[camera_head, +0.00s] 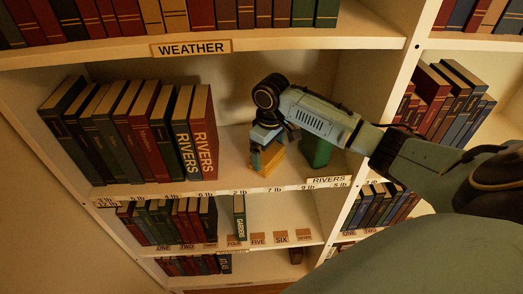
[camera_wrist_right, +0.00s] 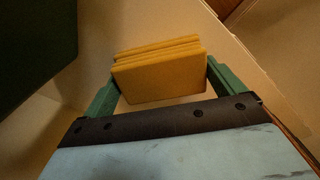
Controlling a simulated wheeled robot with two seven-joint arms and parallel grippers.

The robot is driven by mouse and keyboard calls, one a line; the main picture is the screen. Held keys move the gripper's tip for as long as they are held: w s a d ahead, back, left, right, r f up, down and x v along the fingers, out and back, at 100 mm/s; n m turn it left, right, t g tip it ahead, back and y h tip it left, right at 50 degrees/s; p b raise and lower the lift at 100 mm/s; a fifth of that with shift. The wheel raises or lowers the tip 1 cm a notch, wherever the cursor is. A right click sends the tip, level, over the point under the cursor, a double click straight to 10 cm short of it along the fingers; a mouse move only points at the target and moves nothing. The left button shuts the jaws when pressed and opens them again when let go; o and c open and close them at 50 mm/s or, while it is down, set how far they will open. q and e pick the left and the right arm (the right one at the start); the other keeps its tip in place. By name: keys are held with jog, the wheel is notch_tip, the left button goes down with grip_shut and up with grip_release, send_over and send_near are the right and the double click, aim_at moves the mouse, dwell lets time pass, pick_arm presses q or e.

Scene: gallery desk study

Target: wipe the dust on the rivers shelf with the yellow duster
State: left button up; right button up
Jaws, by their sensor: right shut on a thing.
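The rivers shelf (camera_head: 230,178) is the middle shelf under the WEATHER board, with a RIVERS label (camera_head: 327,181) on its front edge at the right. The yellow duster (camera_head: 268,158) is at that shelf, right of the two RIVERS books (camera_head: 203,130). My right gripper (camera_head: 262,146) is shut on the duster, which also shows between its green fingers in the right wrist view (camera_wrist_right: 160,78). The duster is low, close to the shelf board; I cannot tell whether it touches. I cannot make out dust on the board. My left gripper is not in view.
A row of books (camera_head: 120,125) fills the shelf's left part. A green object (camera_head: 317,148) stands right of the duster, partly behind my right arm. The shelf above carries the WEATHER label (camera_head: 191,49). A bare stretch lies between the RIVERS books and the duster.

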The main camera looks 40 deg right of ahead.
jog(key=shift+s+d+f, duration=0.1)
jog(key=shift+s+d, duration=0.35)
jog(key=shift+d, duration=0.3)
jog(key=shift+s+d+r, duration=0.1)
jog(key=shift+s+d, duration=0.4)
jog(key=shift+d, duration=0.2)
jog(key=shift+s+d+f, duration=0.1)
jog(key=shift+s+d, duration=0.35)
jog(key=shift+d, duration=0.3)
jog(key=shift+w+a, duration=0.65)
jog(key=shift+a, duration=0.4)
jog(key=shift+w+a, duration=0.7)
jog(key=shift+a, duration=0.4)
jog(key=shift+w+a, duration=0.65)
jog(key=shift+a, duration=0.4)
jog(key=shift+w+a, duration=0.45)
jog(key=shift+a, duration=0.3)
jog(key=shift+w+a, duration=0.4)
jog(key=shift+a, duration=0.35)
notch_tip(320, 180, up, 6)
jog(key=shift+d, duration=0.1)
jog(key=shift+r, duration=1.55)
